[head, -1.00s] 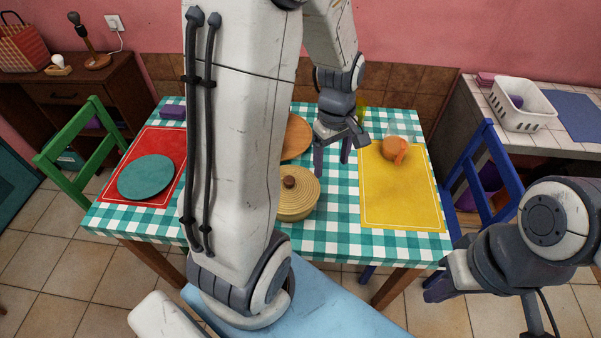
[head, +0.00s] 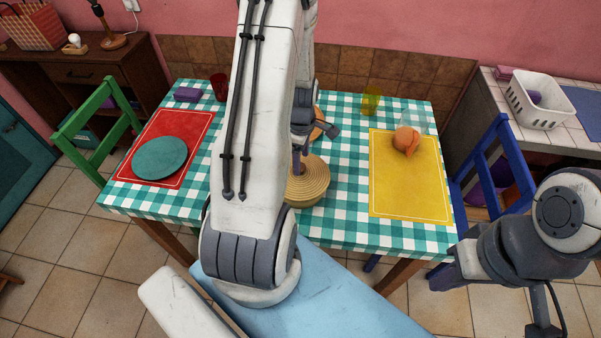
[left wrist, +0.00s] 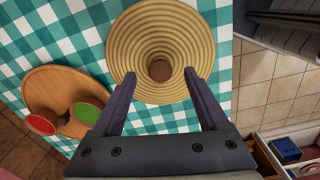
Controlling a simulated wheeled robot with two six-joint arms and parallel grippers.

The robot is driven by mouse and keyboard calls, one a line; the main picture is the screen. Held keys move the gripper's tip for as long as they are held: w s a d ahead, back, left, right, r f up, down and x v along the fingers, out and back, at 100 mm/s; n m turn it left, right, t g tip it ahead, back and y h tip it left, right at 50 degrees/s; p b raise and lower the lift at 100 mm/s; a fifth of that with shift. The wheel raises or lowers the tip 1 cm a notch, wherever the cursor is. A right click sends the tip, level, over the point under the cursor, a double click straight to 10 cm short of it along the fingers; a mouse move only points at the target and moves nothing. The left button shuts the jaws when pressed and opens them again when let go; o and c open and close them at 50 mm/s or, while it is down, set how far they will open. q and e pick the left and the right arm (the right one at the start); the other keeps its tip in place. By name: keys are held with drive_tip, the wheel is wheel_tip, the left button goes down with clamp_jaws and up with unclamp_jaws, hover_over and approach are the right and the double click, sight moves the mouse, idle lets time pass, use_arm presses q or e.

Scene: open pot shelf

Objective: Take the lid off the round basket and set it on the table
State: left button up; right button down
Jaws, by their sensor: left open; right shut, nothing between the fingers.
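The round basket (head: 312,196) is tan and woven. It stands on the checked table, partly hidden behind my left arm in the head view. Its ridged lid (left wrist: 127,48) is on top, with a brown knob (left wrist: 160,71) at the centre in the left wrist view. My left gripper (head: 297,168) is open above the lid. In the left wrist view its fingertips (left wrist: 160,76) lie on either side of the knob; whether they touch it I cannot tell. My right gripper (head: 443,277) is shut and empty, low at the right beyond the table edge.
The table (head: 346,215) has a red mat (head: 187,124) with a teal plate (head: 160,158) at left and a yellow mat (head: 410,190) with an orange thing (head: 406,139) at right. A round wooden board (left wrist: 50,86) lies near the basket. Checked cloth between basket and yellow mat is clear.

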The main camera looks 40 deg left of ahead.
use_arm(q)
drive_tip(key=shift+f, duration=1.35)
clamp_jaws()
drive_tip(key=shift+r, duration=0.1)
